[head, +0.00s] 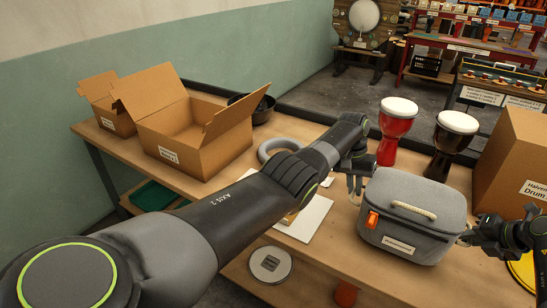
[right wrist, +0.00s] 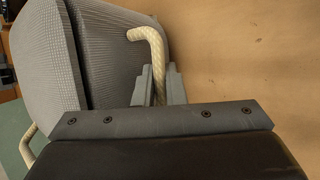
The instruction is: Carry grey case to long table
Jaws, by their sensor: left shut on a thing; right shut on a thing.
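The grey case (head: 412,225) has a cream rope handle on its lid, an orange clip and a white label. It sits upright over the right part of the wooden table (head: 310,255); whether it touches the top is unclear. My left gripper (head: 356,186) is at the case's left side, shut, with its grip partly hidden. My right gripper (head: 466,238) is at its right side. In the right wrist view, the right fingers (right wrist: 158,88) are shut around a cream rope side handle (right wrist: 150,45) of the case (right wrist: 110,55).
Red (head: 396,135) and black (head: 450,145) goblet drums stand behind the case, and a cardboard box (head: 515,165) stands close at its right. Open cartons (head: 195,125), a black bowl (head: 250,108) and a grey ring (head: 280,146) are further left. Another table (head: 465,48) stands across the room.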

